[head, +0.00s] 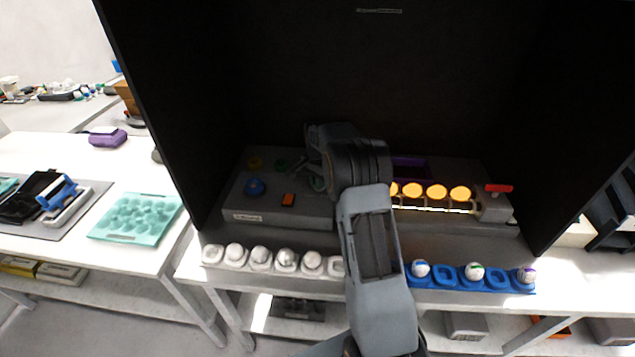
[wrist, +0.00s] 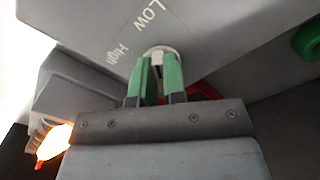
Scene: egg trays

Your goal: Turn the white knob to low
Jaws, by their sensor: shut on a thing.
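The white knob (wrist: 160,52) is in the wrist view, on a grey panel (wrist: 205,30) with the printed words "Low" and "High" beside it. My gripper (wrist: 157,75) has green fingers, one on each side of the knob, and is shut on it. The word "Low" lies above the knob and "High" lies to its left. The knob's exact pointing direction is hard to tell behind the fingers. In the head view my arm covers the knob and the fingertips.
A white egg tray (head: 222,262) and a blue egg tray (head: 445,284) stand in front. Dark walls enclose the console.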

